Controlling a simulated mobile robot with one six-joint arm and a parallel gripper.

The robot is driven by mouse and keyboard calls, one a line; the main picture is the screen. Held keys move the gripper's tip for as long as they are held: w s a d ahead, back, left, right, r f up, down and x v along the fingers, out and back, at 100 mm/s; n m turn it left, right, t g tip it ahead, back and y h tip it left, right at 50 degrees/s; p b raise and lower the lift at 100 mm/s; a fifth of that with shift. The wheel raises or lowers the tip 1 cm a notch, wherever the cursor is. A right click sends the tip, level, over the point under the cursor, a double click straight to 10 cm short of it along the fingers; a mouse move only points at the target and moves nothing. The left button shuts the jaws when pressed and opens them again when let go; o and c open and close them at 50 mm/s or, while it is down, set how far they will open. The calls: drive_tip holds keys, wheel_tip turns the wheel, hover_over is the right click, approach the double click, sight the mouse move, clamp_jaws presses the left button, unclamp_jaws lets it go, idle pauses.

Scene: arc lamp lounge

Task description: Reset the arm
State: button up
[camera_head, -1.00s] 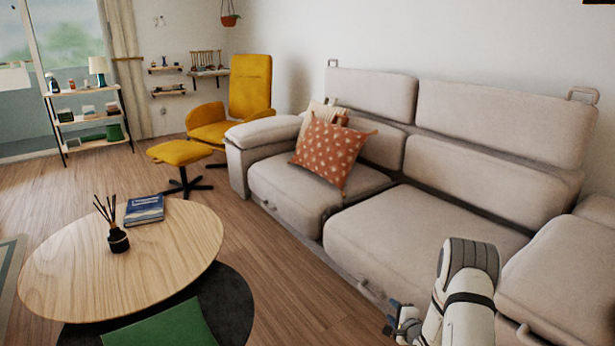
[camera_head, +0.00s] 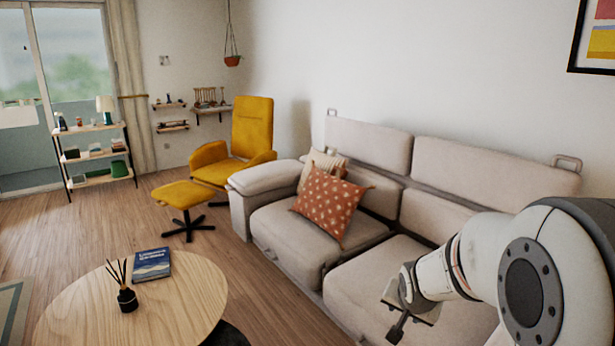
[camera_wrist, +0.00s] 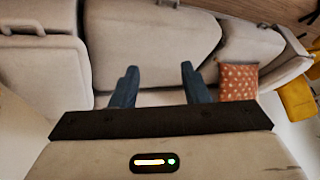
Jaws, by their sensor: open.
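My gripper (camera_head: 405,312) is at the lower right of the head view, in front of the beige sofa (camera_head: 283,236). In the wrist view my gripper (camera_wrist: 158,82) shows two dark blue fingers spread apart with nothing between them. The sofa's seats and backrests (camera_wrist: 150,45) fill the view behind the fingers. My white arm covers the right part of the sofa in the head view.
An orange patterned cushion (camera_head: 328,204) leans on the sofa. A round wooden table (camera_head: 188,300) at lower left holds a blue book (camera_head: 151,264) and a reed diffuser (camera_head: 127,299). A yellow armchair (camera_head: 252,128) and footstool (camera_head: 183,195) stand behind. Wooden floor (camera_head: 115,222) is open at left.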

drive_tip(key=s+a+r+n+g+p, duration=0.2)
drive_tip(key=s+r, duration=0.5)
drive_tip(key=s, duration=0.4)
drive_tip(key=s+a+r+n+g+y+p, duration=0.1)
drive_tip(key=s+a+r+n+p, duration=0.3)
drive_tip(key=s, duration=0.7)
wheel_tip(320, 180, up, 4)
drive_tip(key=shift+a+f+n+g+p, duration=0.15)
drive_tip(key=shift+a+n+g+p, duration=0.2)
drive_tip(key=shift+p, duration=0.65)
drive_tip(key=shift+w, duration=0.1)
